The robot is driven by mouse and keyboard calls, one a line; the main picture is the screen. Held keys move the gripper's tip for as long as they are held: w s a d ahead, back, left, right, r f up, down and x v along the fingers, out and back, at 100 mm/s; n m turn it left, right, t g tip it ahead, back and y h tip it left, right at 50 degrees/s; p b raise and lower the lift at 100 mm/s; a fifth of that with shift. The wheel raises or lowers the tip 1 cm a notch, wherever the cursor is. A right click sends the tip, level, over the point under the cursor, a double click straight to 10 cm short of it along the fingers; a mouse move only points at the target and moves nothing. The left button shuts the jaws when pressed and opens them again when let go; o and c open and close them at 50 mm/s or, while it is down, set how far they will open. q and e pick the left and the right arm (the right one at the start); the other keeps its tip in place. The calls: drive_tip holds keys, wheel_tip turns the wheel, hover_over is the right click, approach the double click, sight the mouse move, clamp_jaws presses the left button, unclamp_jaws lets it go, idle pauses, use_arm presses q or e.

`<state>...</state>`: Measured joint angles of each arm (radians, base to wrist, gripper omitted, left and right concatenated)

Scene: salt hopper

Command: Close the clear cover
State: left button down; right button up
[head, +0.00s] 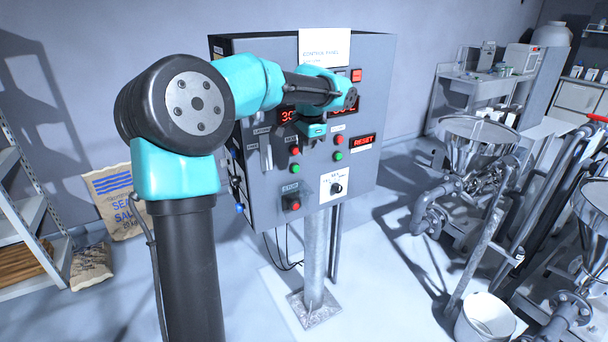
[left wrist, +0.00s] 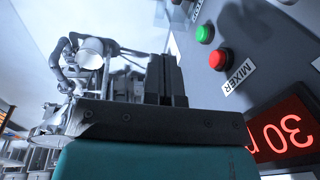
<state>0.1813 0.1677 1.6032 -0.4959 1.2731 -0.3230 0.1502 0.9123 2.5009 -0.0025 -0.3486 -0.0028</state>
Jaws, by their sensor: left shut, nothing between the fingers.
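The control panel (head: 235,120) is a grey box on a post, with red displays and several buttons. A pale strip (head: 266,152) stands at its left front, below the left display; I cannot tell whether it is the clear cover. My left gripper (head: 316,130) is in front of the panel between the two displays. In the left wrist view its dark fingers (left wrist: 166,80) are shut and empty, beside the panel face and apart from the MIXER buttons (left wrist: 212,46). My right gripper is out of view.
Steel hoppers (head: 480,135) with pipes stand at the right, and a white bucket (head: 485,318) at the lower right. A shelf (head: 30,215) and salt sacks (head: 112,195) are at the left. The floor around the post is mostly clear.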

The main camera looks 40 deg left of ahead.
sight(303, 192)
use_arm(q)
drive_tip(key=f, duration=0.4)
drive_tip(key=a+f, duration=0.1)
drive_tip(key=f, duration=0.4)
drive_tip(key=a+f, duration=0.1)
drive_tip(key=f, duration=0.3)
drive_tip(key=shift+w+f, duration=0.3)
drive_tip(key=shift+f, duration=0.05)
drive_tip(key=shift+d, duration=0.15)
